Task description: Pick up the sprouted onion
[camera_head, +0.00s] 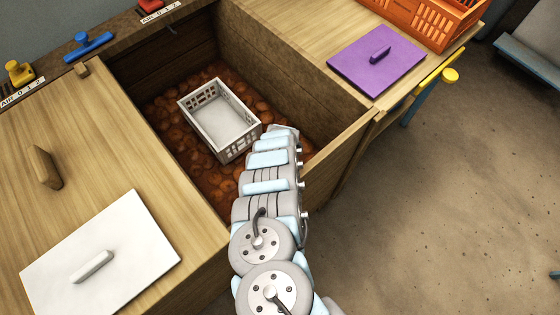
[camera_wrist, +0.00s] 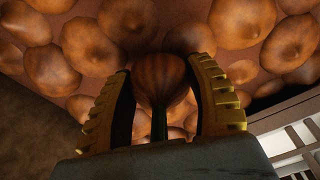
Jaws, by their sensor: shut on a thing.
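The sprouted onion (camera_wrist: 160,80) is brown with a green shoot (camera_wrist: 159,124) pointing toward the wrist. In the wrist view it sits between the two yellow ribbed fingers of my gripper (camera_wrist: 163,85), which are closed on its sides. More onions (camera_wrist: 110,45) lie behind it, and I cannot tell whether it is clear of them. In the head view my arm reaches down into the wooden bin and hides the gripper and the held onion.
A white basket (camera_head: 222,120) stands on the onions in the bin, and its edge shows right of my gripper in the wrist view (camera_wrist: 290,140). Wooden walls (camera_head: 280,65) enclose the bin. A white lid (camera_head: 130,245), a purple lid (camera_head: 360,62) and an orange crate (camera_head: 425,22) lie around it.

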